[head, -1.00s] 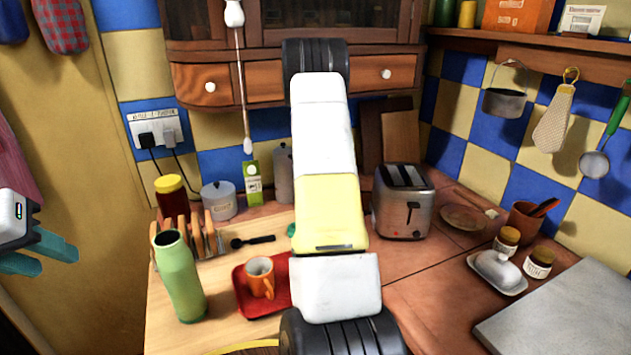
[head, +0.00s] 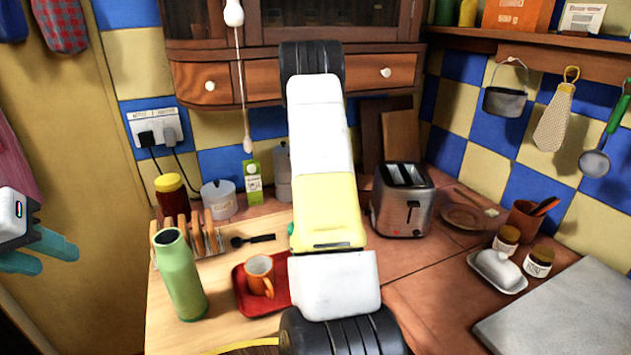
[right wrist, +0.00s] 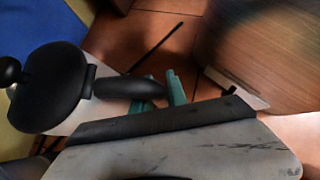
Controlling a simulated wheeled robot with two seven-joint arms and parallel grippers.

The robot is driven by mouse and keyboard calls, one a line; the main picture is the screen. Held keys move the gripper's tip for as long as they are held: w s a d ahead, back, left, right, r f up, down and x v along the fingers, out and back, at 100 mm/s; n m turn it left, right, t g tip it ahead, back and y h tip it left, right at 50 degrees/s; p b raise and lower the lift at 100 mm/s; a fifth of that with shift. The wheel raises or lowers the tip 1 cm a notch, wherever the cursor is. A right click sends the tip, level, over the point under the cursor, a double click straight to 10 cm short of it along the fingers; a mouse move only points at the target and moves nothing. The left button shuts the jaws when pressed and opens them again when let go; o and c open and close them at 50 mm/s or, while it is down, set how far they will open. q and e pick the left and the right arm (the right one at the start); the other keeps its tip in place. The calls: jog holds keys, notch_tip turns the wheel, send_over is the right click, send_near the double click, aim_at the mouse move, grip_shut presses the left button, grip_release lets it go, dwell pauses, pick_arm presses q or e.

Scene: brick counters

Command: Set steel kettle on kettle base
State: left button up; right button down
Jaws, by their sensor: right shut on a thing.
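My right arm covers the middle of the head view, and its gripper is hidden there. In the right wrist view the teal fingers of my right gripper (right wrist: 160,90) are closed at a black handle (right wrist: 125,88). The handle joins a dark rounded part with a knob, which I take to be the steel kettle (right wrist: 45,90); a pale surface shows below it. The kettle is not identifiable in the head view. I cannot make out the kettle base in either view. My left gripper (head: 57,259) is at the left edge, its teal fingers apart and empty.
A green bottle (head: 180,278), a toast rack (head: 205,238) and an orange mug (head: 260,275) on a red tray (head: 243,300) stand left of my arm. A toaster (head: 403,200) and butter dish (head: 497,270) are on the right. Bare counter shows before the toaster.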

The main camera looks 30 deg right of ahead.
jog(key=c, duration=1.6)
grip_release()
jog(key=shift+a, duration=0.1)
jog(key=v, duration=1.1)
jog(key=shift+s, duration=0.1)
jog(key=s+a+r+m+t+y, duration=0.1)
jog(key=s+a+r+m+y, duration=0.2)
jog(key=s+a+r+m, duration=0.2)
jog(key=s+a+r+m+t+y, duration=0.1)
jog(key=s+a+r+m+y, duration=0.3)
jog(key=s+a+m, duration=0.5)
jog(key=s+a+r+m+t+y, duration=0.1)
jog(key=s+a+r+m+y, duration=0.2)
jog(key=s+a+r+m, duration=0.4)
jog(key=s+a+r, duration=0.1)
jog(key=s+a, duration=0.5)
jog(key=a, duration=0.6)
jog(key=shift+t+y, duration=0.4)
